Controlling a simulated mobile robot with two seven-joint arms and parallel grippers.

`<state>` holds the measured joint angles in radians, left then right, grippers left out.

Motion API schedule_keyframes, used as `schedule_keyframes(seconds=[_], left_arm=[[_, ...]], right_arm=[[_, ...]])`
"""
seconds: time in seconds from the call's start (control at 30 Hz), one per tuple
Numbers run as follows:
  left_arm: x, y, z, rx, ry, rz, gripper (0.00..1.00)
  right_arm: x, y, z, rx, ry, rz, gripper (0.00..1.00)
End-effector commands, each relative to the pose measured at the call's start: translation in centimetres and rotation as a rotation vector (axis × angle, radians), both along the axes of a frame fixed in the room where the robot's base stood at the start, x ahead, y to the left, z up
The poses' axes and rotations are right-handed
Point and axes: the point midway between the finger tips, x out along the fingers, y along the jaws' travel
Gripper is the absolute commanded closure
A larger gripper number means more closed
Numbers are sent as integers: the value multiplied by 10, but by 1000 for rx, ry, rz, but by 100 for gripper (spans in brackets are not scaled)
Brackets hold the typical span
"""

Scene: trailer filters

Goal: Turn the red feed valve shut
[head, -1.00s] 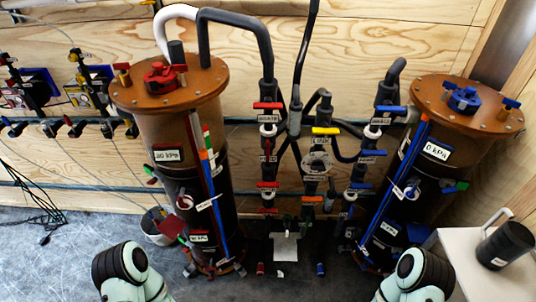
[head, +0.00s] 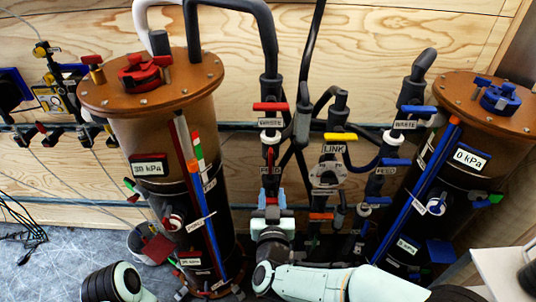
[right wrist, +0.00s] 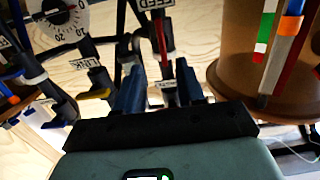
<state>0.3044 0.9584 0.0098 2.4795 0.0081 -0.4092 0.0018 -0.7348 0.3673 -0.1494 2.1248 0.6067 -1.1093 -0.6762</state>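The red feed valve (head: 270,152) sits on the left pipe run, with its red handle standing in line with the pipe above a label. In the right wrist view its red handle (right wrist: 160,38) stands near the FEED label at the top. My right gripper (head: 272,196) has its blue fingers apart, just below that handle in the head view. In the wrist view the handle lies just beyond the gap between the two fingertips (right wrist: 155,68). Nothing looks clamped. The fingers hide the lower valve behind them. My left gripper is out of view.
A red waste valve (head: 270,107) is above. The yellow link valve (head: 340,137) and gauge (head: 327,174) are close on the right. The red-topped column (head: 165,130) and the blue-topped column (head: 445,170) flank the pipes.

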Motion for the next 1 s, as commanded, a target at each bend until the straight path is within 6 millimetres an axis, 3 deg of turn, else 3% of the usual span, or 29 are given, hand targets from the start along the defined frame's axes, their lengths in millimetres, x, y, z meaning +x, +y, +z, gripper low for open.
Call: schedule_keyframes(seconds=[0.1, 0.27, 0.7, 1.0], left_arm=[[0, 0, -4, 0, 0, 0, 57], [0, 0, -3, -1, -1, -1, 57], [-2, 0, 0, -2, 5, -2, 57], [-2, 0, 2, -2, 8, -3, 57]], right_arm=[[-3, 4, 24, 11, -54, -17, 62], [10, 4, 28, 12, -60, -21, 62], [98, 4, 26, 11, -58, -19, 62], [127, 4, 26, 11, -58, -16, 62]])
